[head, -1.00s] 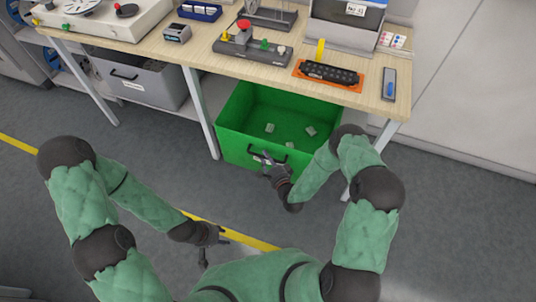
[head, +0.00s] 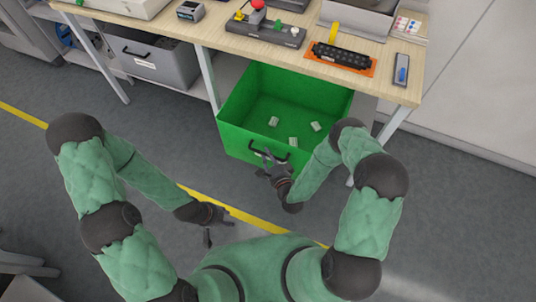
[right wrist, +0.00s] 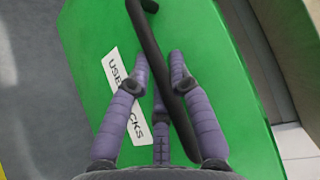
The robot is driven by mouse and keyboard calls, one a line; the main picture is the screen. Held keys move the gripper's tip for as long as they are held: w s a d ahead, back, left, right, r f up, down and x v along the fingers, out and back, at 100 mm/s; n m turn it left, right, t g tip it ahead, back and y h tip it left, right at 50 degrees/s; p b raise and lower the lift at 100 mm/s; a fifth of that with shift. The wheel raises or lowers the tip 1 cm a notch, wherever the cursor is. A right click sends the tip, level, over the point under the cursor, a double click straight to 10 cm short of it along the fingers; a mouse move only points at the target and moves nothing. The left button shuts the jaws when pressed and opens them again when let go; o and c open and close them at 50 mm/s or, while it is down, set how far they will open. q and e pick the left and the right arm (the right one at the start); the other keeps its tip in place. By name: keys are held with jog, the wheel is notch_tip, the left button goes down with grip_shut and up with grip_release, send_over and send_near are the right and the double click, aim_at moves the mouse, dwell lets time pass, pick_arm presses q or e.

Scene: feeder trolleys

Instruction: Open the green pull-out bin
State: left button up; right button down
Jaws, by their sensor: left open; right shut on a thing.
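The green bin (head: 231,137) is pulled well out from under the workbench, its open top showing several small pale blocks (head: 316,126) inside. Its black bar handle (head: 283,157) is on the front face. My right gripper (head: 266,162) is at this handle; in the right wrist view its purple-grey fingers (right wrist: 160,75) are closed around the black handle bar (right wrist: 149,40). A white label (right wrist: 126,95) on the green front is partly hidden by the fingers. My left gripper (head: 222,226) is open and empty, low over the floor, away from the bin.
The workbench (head: 385,85) above holds a black strip on an orange mat (head: 341,59) and a button box (head: 265,33). A grey bin (head: 165,65) sits under it at left. A bench leg (head: 208,78) stands close to the green bin's left side. The floor in front is clear.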

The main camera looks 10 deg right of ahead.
jog(key=c, duration=1.4)
grip_release()
jog(key=v, duration=1.2)
notch_tip(320, 180, down, 6)
jog(key=a+n+g, duration=0.2)
jog(key=n+g, duration=0.7)
jog(key=s+r+n+g, duration=0.1)
jog(key=s+n+g, duration=0.1)
jog(key=s, duration=0.1)
jog(key=s+a+n+g, duration=0.1)
jog(key=s+n+g, duration=0.1)
jog(key=s, duration=0.1)
jog(key=s+r+n+g, duration=0.1)
jog(key=s+n+g, duration=0.1)
jog(key=s, duration=0.2)
jog(key=shift+a+r+g+y+p, duration=0.2)
jog(key=shift+r+g+y+p, duration=0.1)
jog(key=shift+r+p, duration=0.05)
